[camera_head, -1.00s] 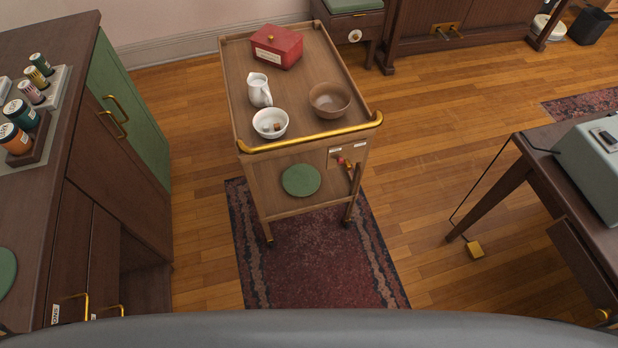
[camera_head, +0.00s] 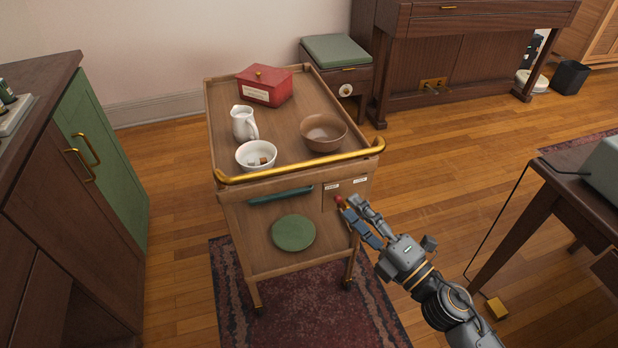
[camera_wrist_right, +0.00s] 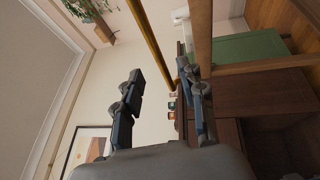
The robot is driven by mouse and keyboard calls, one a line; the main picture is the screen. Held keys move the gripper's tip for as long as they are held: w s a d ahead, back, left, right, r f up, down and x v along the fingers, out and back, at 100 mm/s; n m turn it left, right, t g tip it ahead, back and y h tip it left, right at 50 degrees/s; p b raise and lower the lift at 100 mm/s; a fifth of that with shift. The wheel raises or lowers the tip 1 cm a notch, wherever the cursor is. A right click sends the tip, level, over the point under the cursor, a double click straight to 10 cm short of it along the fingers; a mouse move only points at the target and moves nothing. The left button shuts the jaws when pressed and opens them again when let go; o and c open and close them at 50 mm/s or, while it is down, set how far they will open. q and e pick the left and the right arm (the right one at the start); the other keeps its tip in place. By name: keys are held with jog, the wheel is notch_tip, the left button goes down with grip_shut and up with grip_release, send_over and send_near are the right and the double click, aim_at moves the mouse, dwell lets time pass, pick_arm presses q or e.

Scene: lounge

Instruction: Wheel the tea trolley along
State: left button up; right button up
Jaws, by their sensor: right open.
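The wooden tea trolley (camera_head: 290,180) stands ahead of me with a gold push bar (camera_head: 300,166) across its near edge. Its top carries a red box (camera_head: 265,87), a white jug (camera_head: 244,123), a white bowl (camera_head: 256,155) with small cubes in it and a brown bowl (camera_head: 323,132). A green disc (camera_head: 293,233) lies on its lower shelf. My right gripper (camera_head: 355,206) is open and empty, below the bar's right end, beside a small red-tipped part (camera_head: 339,201). The right wrist view shows its two fingers (camera_wrist_right: 160,98) apart and the gold bar (camera_wrist_right: 150,40) beyond them. My left gripper is out of view.
A dark red rug (camera_head: 300,318) lies under the trolley. A cabinet with green doors (camera_head: 105,180) stands at the left, a dark table (camera_head: 560,200) with a cable and a yellow block (camera_head: 496,308) at the right. A green-topped stool (camera_head: 338,50) and a piano-like cabinet (camera_head: 450,60) stand behind.

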aim_at(309, 168)
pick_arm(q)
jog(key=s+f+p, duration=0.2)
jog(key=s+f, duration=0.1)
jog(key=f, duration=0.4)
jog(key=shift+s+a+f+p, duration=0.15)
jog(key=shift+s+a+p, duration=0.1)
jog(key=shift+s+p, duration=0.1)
pick_arm(e)
jog(key=shift+n, duration=0.3)
jog(key=shift+s+a+r+x, duration=0.1)
jog(key=shift+r+x, duration=0.1)
jog(key=shift+x, duration=2.15)
jog(key=shift+s+a+r+x, duration=0.1)
jog(key=shift+s+r+x, duration=0.1)
jog(key=shift+x, duration=2.1)
jog(key=shift+s+a+r+x, duration=0.1)
jog(key=shift+r+x, duration=0.15)
jog(key=shift+x, duration=2.1)
jog(key=shift+c, duration=0.2)
jog(key=shift+d, duration=0.1)
grip_shut()
